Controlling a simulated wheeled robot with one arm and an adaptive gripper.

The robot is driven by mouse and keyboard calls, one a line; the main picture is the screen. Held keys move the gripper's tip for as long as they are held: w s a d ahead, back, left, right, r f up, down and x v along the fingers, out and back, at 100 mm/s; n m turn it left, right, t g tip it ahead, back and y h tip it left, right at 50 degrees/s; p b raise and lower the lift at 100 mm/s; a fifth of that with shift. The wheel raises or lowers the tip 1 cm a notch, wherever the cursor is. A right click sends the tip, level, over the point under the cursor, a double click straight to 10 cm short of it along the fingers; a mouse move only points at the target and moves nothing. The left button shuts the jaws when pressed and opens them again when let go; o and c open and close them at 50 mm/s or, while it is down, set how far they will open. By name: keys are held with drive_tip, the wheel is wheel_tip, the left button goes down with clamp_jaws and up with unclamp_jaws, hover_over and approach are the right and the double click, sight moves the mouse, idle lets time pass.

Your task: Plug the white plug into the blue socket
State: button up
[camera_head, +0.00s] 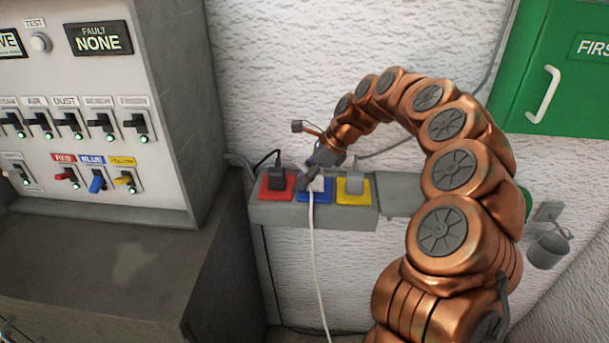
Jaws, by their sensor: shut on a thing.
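The blue socket (314,196) is the middle one of three on a grey socket strip (310,216) at the wall. My gripper (314,180) points down and left over it, shut on the white plug (318,184). The plug is small and partly hidden by the fingers. It is at or just over the blue socket; I cannot tell whether it is seated. Its white cable (314,250) hangs down in front of the strip.
A dark plug (276,178) stands in the red socket (266,194) on the left. A grey plug (354,180) stands in the yellow socket (345,198) on the right. A switch panel (80,120) is at the left, a green cabinet (545,75) at upper right.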

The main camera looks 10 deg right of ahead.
drive_tip(key=shift+f, duration=0.15)
drive_tip(key=o, duration=1.1)
drive_tip(key=shift+o, duration=0.2)
drive_tip(key=v, duration=1.2)
drive_tip(key=s+a+n+g+h, duration=0.1)
drive_tip(key=s+a+n, duration=0.25)
drive_tip(key=s, duration=0.25)
drive_tip(key=s+a+r+n, duration=0.1)
drive_tip(key=s+a+n, duration=0.2)
drive_tip(key=s+n, duration=0.25)
drive_tip(key=s+a+n+g+h, duration=0.1)
drive_tip(key=s+a+n, duration=0.2)
drive_tip(key=s, duration=0.3)
drive_tip(key=s+d+f+n+h, duration=0.1)
drive_tip(key=s+d+f+n, duration=0.1)
drive_tip(key=s, duration=0.6)
drive_tip(key=s+d+f+n+g+h, duration=0.1)
drive_tip(key=s+f+n, duration=0.3)
drive_tip(key=s, duration=0.4)
drive_tip(key=s+d+f+n+h, duration=0.2)
drive_tip(key=s+f, duration=0.3)
drive_tip(key=s, duration=0.3)
drive_tip(key=shift+d+n+g, duration=0.4)
drive_tip(key=shift+d+n, duration=0.1)
drive_tip(key=shift+n, duration=0.3)
